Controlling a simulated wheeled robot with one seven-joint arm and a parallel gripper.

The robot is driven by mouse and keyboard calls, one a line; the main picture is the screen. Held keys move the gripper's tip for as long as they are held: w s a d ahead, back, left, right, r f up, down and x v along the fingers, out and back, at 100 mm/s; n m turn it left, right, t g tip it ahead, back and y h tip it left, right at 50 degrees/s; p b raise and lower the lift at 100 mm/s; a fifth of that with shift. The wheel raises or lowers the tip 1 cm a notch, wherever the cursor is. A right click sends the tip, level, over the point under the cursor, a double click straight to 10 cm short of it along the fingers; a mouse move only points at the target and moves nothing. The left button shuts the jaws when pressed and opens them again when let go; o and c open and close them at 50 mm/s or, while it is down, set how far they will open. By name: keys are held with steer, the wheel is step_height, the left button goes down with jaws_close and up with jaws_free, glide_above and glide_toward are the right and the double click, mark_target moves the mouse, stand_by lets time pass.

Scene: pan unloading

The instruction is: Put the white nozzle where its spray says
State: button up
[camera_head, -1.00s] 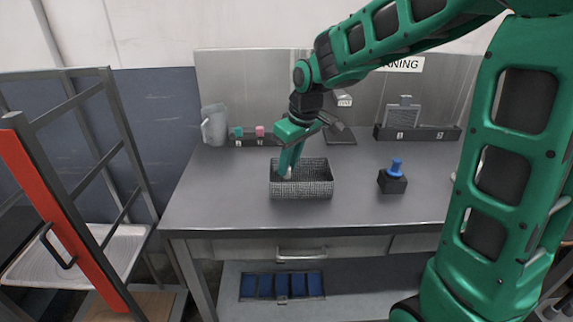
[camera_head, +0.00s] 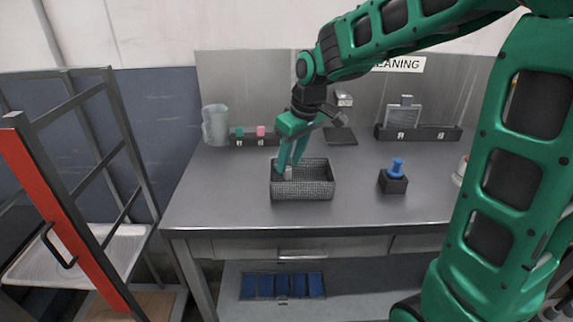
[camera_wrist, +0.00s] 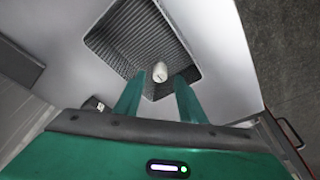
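The white nozzle (camera_wrist: 159,72) is in the grey wire basket (camera_head: 318,190) on the table. In the head view only a small pale part of the nozzle (camera_head: 288,173) shows at the basket's left side. My gripper (camera_head: 288,166) points down into the left part of the basket. In the wrist view my gripper (camera_wrist: 160,80) has its two green fingers apart, with the nozzle seen between and just beyond the tips. I cannot tell whether a finger touches it. No spray shows.
A blue piece stands on a black block (camera_head: 393,184) to the right. At the back are a clear jug (camera_head: 215,126), a dark rack with green and pink pieces (camera_head: 254,141), and a numbered holder (camera_head: 417,134). The table front is clear.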

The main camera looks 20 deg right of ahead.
steer(key=v, duration=1)
steer(key=s+d+f+m+g, duration=0.1)
steer(key=s+d+f+m, duration=0.3)
steer(key=s, duration=0.5)
steer(key=s+d+f+m+g, duration=0.1)
steer(key=s+d+f+m, duration=0.3)
steer(key=s+d, duration=0.3)
steer(key=s+d+f+m+h, duration=0.1)
steer(key=s+d+f+m, duration=0.2)
steer(key=s, duration=0.9)
steer(key=shift+s+d+f+m+g, duration=0.4)
steer(key=shift+d+f, duration=0.2)
steer(key=shift+d, duration=0.6)
steer(key=shift+w, duration=0.15)
